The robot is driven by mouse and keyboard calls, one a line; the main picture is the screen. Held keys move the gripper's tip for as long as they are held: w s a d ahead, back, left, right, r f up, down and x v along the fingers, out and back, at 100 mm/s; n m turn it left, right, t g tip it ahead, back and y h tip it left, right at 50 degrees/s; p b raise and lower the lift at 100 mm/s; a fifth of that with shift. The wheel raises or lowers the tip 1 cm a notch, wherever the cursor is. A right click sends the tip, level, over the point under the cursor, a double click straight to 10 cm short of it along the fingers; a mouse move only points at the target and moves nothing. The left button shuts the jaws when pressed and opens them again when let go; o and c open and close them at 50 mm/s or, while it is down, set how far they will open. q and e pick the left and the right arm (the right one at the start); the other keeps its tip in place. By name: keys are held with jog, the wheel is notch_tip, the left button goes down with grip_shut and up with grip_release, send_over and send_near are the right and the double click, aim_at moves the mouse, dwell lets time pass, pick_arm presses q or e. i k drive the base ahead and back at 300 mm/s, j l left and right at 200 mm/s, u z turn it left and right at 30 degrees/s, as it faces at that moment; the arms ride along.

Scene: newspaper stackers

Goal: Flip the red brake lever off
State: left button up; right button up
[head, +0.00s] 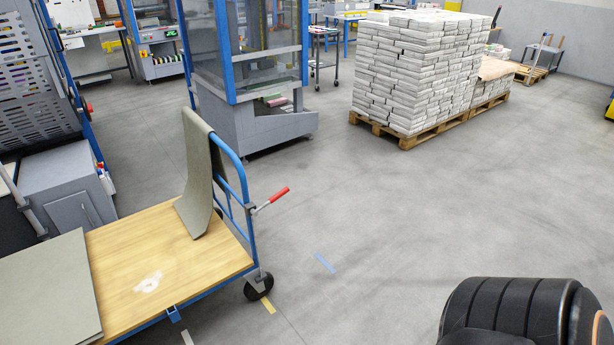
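The red brake lever (270,201) sticks out from the blue end frame of a flat cart (168,240) in the left half of the head view. Its red grip points up and to the right on a thin metal rod. The lower end of the rod meets the frame above a black caster wheel (258,285). Neither of my grippers shows in this view, and nothing touches the lever.
A grey-green sheet (201,170) hangs over the cart's blue handle; another board (48,290) lies on the deck. A grey and blue machine (245,125) stands behind. Stacked newspapers (415,70) sit on a pallet (400,138). The floor right of the lever is clear.

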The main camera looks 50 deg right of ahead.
aim_at(285, 191)
jog(key=z, duration=1.25)
jog(key=i+l+u, duration=0.1)
jog(key=u, duration=0.3)
jog(key=i+l+u, duration=0.15)
jog(key=u, duration=0.2)
jog(key=i+l+u, duration=0.15)
jog(key=u, duration=0.25)
jog(key=i+l, duration=0.15)
jog(key=l, duration=0.2)
jog(key=i+l+u, duration=0.1)
jog(key=l, duration=0.25)
jog(key=i+l+u, duration=0.1)
jog(key=l, duration=0.25)
jog(key=i+l, duration=0.25)
jog(key=l+u, duration=0.05)
jog(key=l, duration=0.05)
